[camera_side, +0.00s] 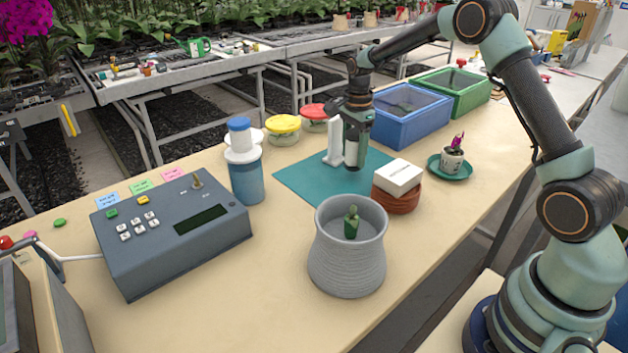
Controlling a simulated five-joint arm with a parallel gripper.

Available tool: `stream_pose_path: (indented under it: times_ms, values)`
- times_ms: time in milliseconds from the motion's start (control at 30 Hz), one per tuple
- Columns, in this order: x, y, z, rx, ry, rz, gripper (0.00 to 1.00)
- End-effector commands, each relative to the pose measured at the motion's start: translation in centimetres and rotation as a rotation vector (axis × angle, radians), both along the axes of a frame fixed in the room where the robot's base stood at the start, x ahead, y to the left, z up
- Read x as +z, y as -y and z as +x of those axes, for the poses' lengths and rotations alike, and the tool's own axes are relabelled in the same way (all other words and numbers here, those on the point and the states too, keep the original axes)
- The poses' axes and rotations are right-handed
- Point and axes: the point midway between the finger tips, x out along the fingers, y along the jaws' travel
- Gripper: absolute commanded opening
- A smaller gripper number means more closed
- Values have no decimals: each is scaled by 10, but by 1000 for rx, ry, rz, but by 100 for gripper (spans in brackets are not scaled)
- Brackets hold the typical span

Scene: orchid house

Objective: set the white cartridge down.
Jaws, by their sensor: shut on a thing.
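My gripper (353,162) points down over the teal mat (303,186) near the middle of the bench. It is shut on the white cartridge (351,153), a small pale piece that shows between the dark green fingers. The fingers hide much of it. I cannot tell whether its lower end touches the mat. A white upright piece with a small foot (335,143) stands on the mat just left of my gripper.
A white box (399,176) on a brown-red round stack stands right of the mat. A grey ribbed pot (346,262) with a cactus is in front. Blue (411,128) and green (453,92) bins stand behind. A blue bottle (246,178) and grey control box (170,240) are left.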

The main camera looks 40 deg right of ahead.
Motion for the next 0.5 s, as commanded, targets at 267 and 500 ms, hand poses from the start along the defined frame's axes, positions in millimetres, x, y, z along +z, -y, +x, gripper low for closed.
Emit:
stream_pose_path:
  times_ms: [267,500]
  values:
    - [73,0,2,0,8,-2,0]
    - [133,0,1,0,6,-2,0]
